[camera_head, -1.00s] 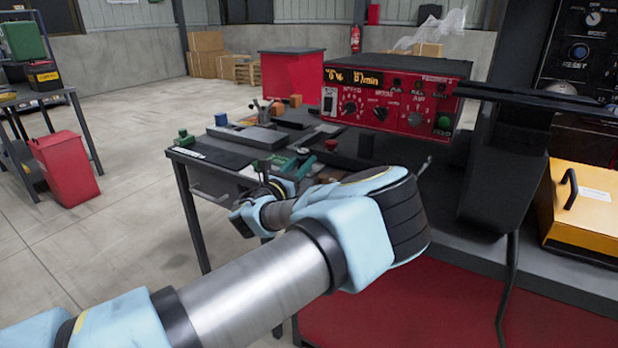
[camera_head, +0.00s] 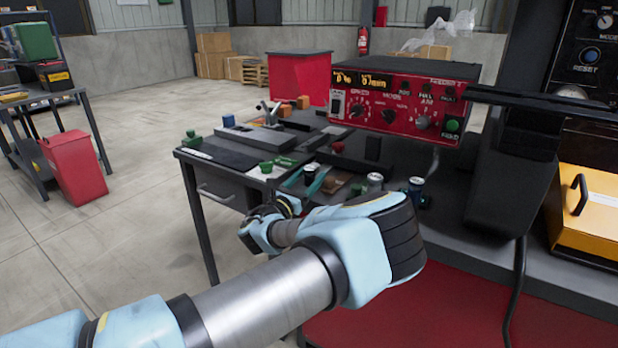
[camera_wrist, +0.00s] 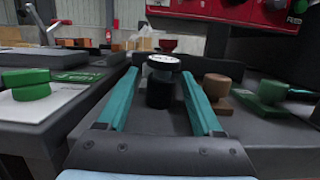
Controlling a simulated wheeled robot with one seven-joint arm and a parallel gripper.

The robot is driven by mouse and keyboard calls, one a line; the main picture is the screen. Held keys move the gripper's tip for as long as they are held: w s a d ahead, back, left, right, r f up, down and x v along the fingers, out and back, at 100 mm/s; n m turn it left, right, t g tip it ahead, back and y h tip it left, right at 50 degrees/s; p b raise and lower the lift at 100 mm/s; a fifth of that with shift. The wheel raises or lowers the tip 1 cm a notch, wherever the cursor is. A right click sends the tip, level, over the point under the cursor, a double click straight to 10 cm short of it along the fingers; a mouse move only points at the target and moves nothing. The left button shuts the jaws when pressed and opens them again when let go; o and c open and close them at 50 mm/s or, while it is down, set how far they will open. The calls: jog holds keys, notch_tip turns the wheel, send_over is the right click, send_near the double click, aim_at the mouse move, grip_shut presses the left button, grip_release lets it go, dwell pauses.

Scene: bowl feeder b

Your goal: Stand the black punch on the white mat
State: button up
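In the wrist view, a black cylindrical piece with a pale, dial-like top (camera_wrist: 160,88) stands upright between my gripper's two teal fingers; I take it for the black punch. My gripper (camera_wrist: 160,75) is open, with a gap visible on each side of the piece. In the head view, the white mat (camera_head: 262,174) lies on the dark bench.
A brown knobbed piece (camera_wrist: 217,92) and another green piece (camera_wrist: 268,96) stand right of my fingers. The red control box (camera_head: 400,100) stands behind. Small cans (camera_head: 374,182) stand on the bench right of my wrist. A grey plate (camera_head: 258,137) lies farther back.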

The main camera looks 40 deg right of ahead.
jog(key=b+v, duration=0.1)
jog(key=v, duration=1.1)
jog(key=shift+r, duration=0.1)
